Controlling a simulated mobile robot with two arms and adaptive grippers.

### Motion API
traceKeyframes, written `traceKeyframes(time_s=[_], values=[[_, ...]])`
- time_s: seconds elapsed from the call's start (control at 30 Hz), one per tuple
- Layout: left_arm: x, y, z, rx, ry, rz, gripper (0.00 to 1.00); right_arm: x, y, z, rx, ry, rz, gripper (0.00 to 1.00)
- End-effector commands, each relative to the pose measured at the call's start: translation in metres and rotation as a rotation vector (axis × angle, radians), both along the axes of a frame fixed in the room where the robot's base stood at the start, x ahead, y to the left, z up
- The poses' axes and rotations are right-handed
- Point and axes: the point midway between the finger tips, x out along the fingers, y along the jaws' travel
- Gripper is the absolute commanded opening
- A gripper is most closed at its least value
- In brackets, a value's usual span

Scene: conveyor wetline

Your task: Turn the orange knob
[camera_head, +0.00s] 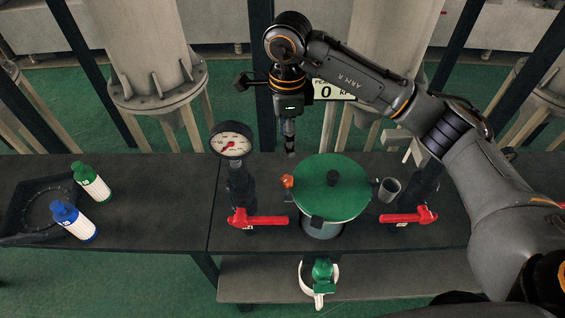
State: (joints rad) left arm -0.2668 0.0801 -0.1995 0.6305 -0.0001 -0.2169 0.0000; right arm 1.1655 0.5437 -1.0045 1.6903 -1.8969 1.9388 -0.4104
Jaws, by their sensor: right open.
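The small orange knob (287,181) sits at the left side of a pot-like vessel with a round green lid (331,187). My right gripper (290,152) points down above and behind the knob in the picture, apart from it. Its fingers are seen nearly edge-on, open, with nothing between them. The knob is not covered by the gripper. My left gripper is out of view.
A pressure gauge (232,140) stands left of the vessel. Red handles (258,220) flank it, with the other at right (409,216). A grey cup (389,189) is close by. Green (92,181) and blue (73,221) bottles stand left; the bench (160,195) between is clear.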

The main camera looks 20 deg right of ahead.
Motion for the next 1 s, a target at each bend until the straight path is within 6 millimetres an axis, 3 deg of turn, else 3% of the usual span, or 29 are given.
traceKeyframes(time_s=[0.2, 0.33, 0.47, 0.73, 1.0], values=[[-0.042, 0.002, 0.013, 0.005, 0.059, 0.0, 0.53, -0.002, 0.0, -0.033, 0.001, 0.009, -0.001, 0.54], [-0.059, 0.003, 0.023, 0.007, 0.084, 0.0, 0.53, -0.003, 0.0, -0.062, 0.002, 0.009, -0.002, 0.54], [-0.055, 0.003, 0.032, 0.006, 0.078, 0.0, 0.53, -0.003, 0.0, -0.089, 0.001, 0.008, -0.001, 0.54], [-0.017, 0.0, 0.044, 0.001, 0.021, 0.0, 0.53, -0.002, 0.001, -0.126, 0.002, 0.003, 0.0, 0.54], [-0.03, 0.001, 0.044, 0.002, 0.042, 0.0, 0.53, -0.001, 0.001, -0.134, 0.002, 0.001, 0.001, 0.54]])
